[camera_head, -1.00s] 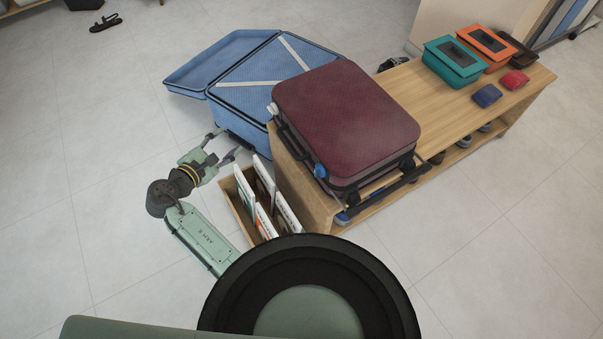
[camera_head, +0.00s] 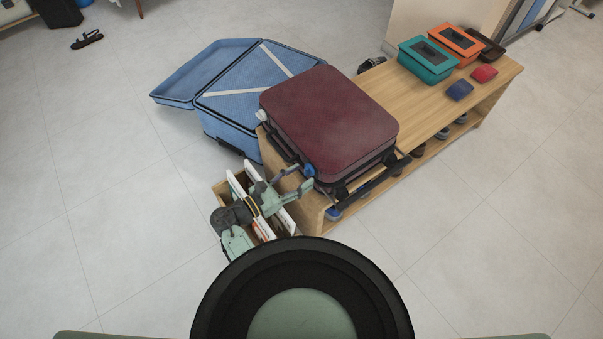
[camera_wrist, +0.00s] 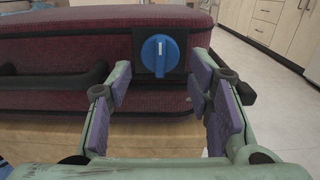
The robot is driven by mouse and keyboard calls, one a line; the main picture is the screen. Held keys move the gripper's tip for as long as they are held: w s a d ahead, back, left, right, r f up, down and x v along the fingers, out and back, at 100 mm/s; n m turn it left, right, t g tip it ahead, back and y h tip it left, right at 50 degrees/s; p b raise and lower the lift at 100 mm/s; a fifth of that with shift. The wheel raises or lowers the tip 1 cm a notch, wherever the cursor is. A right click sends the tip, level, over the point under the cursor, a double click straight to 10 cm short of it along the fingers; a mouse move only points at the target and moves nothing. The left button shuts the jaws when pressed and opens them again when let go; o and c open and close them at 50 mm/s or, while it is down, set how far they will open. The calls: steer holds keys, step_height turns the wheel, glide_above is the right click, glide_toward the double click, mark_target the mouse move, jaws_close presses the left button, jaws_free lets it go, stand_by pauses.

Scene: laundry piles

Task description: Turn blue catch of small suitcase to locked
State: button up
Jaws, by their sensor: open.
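The small dark red suitcase (camera_head: 328,118) lies flat on the wooden bench. Its blue catch (camera_head: 309,170) is a round knob on the near side, and it also shows in the wrist view (camera_wrist: 160,56) with its white mark upright. A white catch (camera_head: 263,116) is at the far end of the same side. My gripper (camera_head: 302,178) is open, facing the blue catch. In the wrist view my gripper's fingers (camera_wrist: 165,95) stand on either side of and below the catch, apart from it, with nothing between them.
The wooden bench (camera_head: 480,88) carries teal (camera_head: 427,60) and orange (camera_head: 456,42) boxes at its far end. An open blue suitcase (camera_head: 228,125) lies on the floor behind. A wooden crate (camera_head: 222,188) with upright sleeves stands below my arm.

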steer(key=shift+w+d, duration=0.35)
steer(key=shift+d, duration=0.2)
steer(key=shift+c, duration=0.6)
steer(key=c, duration=0.9)
